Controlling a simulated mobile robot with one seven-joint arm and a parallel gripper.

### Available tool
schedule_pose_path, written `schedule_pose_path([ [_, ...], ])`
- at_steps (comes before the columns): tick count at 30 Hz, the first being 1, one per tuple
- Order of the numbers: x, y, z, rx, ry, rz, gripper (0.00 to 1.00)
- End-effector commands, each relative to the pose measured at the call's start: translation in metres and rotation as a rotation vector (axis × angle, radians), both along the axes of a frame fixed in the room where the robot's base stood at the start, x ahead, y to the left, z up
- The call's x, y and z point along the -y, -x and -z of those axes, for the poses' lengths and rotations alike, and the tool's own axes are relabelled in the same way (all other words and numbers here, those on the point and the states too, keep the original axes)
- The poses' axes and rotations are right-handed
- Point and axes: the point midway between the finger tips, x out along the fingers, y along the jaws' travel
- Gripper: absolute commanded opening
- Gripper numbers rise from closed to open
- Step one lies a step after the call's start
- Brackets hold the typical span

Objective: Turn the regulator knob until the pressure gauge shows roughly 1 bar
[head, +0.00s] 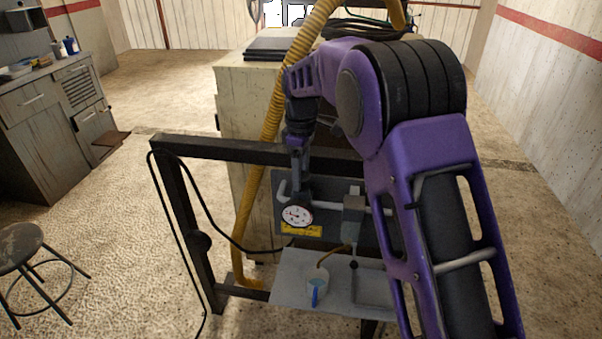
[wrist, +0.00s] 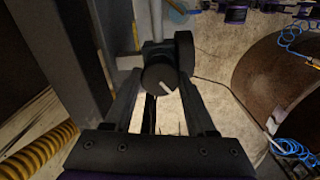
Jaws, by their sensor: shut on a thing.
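The regulator knob (wrist: 158,76) is a dark round knob with a white line across its top face, seen from above in the wrist view. My gripper (wrist: 160,88) has one finger on each side of the knob and is shut on it. In the head view my gripper (head: 299,172) points down just above the gauge and hides the knob. The pressure gauge (head: 297,216) has a white round dial facing the head camera; its needle is too small to read surely. In the wrist view only the dark rim of the gauge (wrist: 184,52) shows.
A dark frame rail (head: 255,150) runs behind my gripper, with a grey panel (head: 340,190) behind the gauge. A yellow label (head: 300,231) sits below the dial. A yellow hose (head: 262,160) hangs at left.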

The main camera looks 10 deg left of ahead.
Motion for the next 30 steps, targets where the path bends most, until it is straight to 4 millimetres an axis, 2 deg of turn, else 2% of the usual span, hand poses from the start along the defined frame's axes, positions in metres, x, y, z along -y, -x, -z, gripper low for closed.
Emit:
schedule_pose_path([
  [7, 0.0, 0.0, 0.0, 0.001, 0.0, -0.001, 0.01],
  [8, 0.0, 0.0, 0.0, 0.001, 0.0, -0.001, 0.6],
  [12, 0.0, 0.0, 0.0, 0.001, 0.0, -0.002, 0.85],
  [23, 0.0, 0.0, -0.004, 0.001, -0.001, -0.002, 0.86],
  [26, 0.0, -0.001, -0.014, 0.003, -0.001, -0.002, 0.86],
  [30, 0.0, -0.001, -0.042, 0.005, -0.003, -0.001, 0.86],
])
